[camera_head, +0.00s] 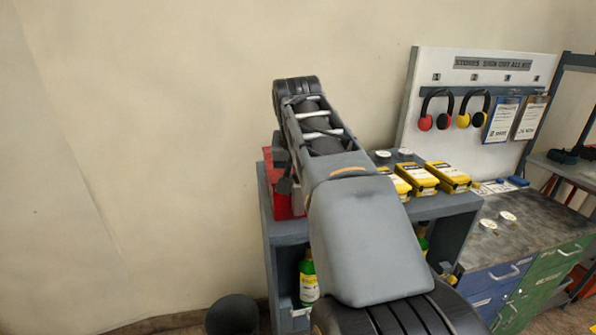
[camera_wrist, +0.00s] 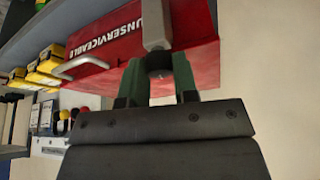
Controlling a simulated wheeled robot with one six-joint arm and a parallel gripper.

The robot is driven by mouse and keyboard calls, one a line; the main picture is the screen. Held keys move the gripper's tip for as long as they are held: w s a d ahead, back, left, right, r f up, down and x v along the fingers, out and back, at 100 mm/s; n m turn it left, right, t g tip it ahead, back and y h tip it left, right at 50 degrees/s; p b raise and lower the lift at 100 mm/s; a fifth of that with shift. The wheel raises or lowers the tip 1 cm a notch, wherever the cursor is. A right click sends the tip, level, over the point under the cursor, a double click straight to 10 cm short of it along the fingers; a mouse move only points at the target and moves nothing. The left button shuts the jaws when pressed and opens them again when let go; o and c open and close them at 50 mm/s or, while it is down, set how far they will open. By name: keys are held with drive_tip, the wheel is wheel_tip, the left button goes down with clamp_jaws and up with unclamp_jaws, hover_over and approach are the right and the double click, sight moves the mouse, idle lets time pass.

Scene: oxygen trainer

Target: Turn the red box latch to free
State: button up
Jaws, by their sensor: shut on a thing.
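The red box (camera_wrist: 112,42) marked "UNSERVICEABLE" fills the upper middle of the wrist view, with a pale handle (camera_wrist: 82,66) on its front. In the head view the red box (camera_head: 281,188) is mostly hidden behind my arm, at the left end of the grey shelf unit. A grey latch bar (camera_wrist: 155,28) runs down over the box's right part. My gripper (camera_wrist: 159,75) has its green fingers on either side of the latch's lower end and is shut on it. The fingertips are partly hidden, and the head view does not show them clearly.
Yellow boxes (camera_head: 418,178) stand on the shelf unit (camera_head: 452,207) to the right of my arm. Green bottles (camera_head: 308,279) are inside it. A board (camera_head: 480,75) with ear defenders stands behind. Bare wall is at the left.

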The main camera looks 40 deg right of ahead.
drive_tip(key=m+g, duration=0.1)
drive_tip(key=m, duration=0.2)
drive_tip(key=shift+w+a+m+h, duration=0.1)
drive_tip(key=shift+m+h, duration=0.2)
drive_tip(key=shift+h, duration=0.1)
drive_tip(key=m+g, duration=0.1)
drive_tip(key=m, duration=0.2)
drive_tip(key=shift+m+p, duration=0.3)
drive_tip(key=shift+p, duration=0.1)
drive_tip(key=m+g, duration=0.1)
drive_tip(key=m, duration=0.1)
drive_tip(key=m+g, duration=0.1)
drive_tip(key=m, duration=0.1)
drive_tip(key=shift+w+h+p, duration=0.1)
drive_tip(key=shift+h+p, duration=0.2)
drive_tip(key=shift+p, duration=0.1)
drive_tip(key=shift+m+g+p, duration=0.35)
drive_tip(key=shift+m+g, duration=0.25)
drive_tip(key=shift+m, duration=1.2)
drive_tip(key=o, duration=0.9)
